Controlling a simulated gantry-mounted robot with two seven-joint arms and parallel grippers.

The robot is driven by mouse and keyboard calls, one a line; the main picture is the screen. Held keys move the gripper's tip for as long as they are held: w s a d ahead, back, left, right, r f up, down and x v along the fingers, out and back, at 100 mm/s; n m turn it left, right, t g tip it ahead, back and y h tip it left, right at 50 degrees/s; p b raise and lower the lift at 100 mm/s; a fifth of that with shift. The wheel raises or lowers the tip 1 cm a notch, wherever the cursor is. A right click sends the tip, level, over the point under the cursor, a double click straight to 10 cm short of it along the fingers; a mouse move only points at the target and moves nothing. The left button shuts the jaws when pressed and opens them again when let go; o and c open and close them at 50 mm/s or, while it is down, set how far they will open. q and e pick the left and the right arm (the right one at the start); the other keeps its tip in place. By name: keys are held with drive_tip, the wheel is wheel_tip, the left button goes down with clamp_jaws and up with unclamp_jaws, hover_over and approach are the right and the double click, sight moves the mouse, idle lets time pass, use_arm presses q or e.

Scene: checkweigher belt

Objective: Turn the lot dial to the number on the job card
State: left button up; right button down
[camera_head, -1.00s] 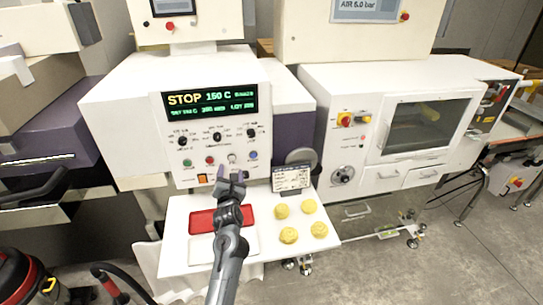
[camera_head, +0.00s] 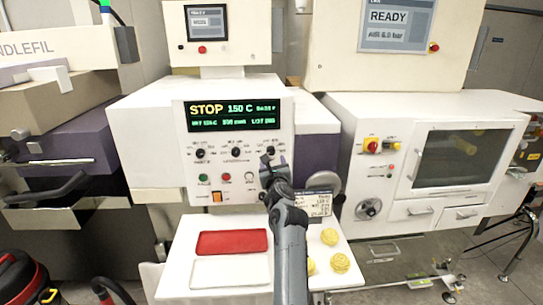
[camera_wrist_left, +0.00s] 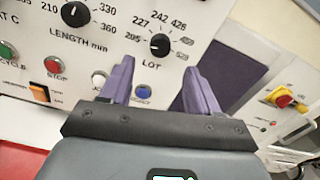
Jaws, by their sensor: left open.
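The black LOT dial (camera_wrist_left: 160,44) sits on the white panel in the left wrist view, ringed by numbers including 205, 227, 242 and 428. Its white mark appears to face the 205 side. In the head view the dial (camera_head: 271,151) is just above my fingertips. My left gripper (camera_head: 274,162) is open and empty; its purple fingers (camera_wrist_left: 158,75) stand apart below the dial, not around it. The job card (camera_head: 319,206) stands right of my arm, partly hidden by it, its text too small to read. My right gripper is not in view.
A LENGTH dial (camera_wrist_left: 75,13) is left of the LOT dial. Several push buttons (camera_wrist_left: 143,92) line the panel below. The display (camera_head: 232,114) reads STOP and 150 C. A red tray (camera_head: 231,242) and yellow items (camera_head: 340,262) are on the shelf below.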

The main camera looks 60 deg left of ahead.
sight(271, 153)
use_arm(q)
drive_tip(key=shift+p+x, duration=0.35)
drive_tip(key=shift+x, duration=3.2)
drive_tip(key=c, duration=1)
drive_tip(key=shift+c, duration=0.2)
